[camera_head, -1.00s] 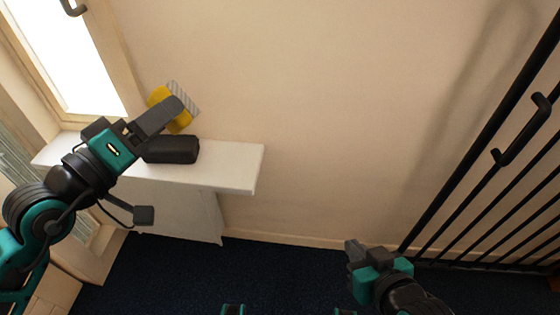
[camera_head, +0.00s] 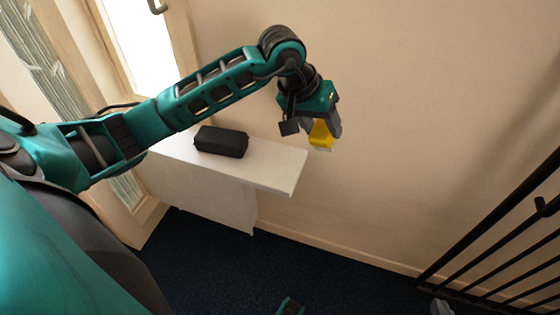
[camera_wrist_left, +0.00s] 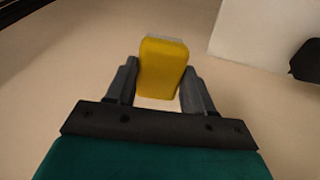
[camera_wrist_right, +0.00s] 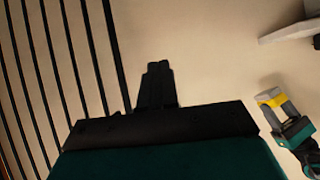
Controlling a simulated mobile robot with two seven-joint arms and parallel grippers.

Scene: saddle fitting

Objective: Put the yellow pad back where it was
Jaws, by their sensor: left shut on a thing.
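The yellow pad (camera_head: 321,137), with a pale grey face at its far end, is held in the air in front of the wall, past the right end of the white shelf in the head view. My left gripper (camera_head: 322,128) is shut on it. In the left wrist view the pad (camera_wrist_left: 163,70) sits between the two fingers. The right wrist view also shows the pad (camera_wrist_right: 272,98), apart from shelf and wall as far as I can tell.
The white shelf (camera_head: 272,173) stands against the wall with a black case (camera_head: 221,141) on it. Its right end is bare. A window is behind it at the left. A black barred railing (camera_head: 500,225) is at the right. Dark blue carpet covers the floor.

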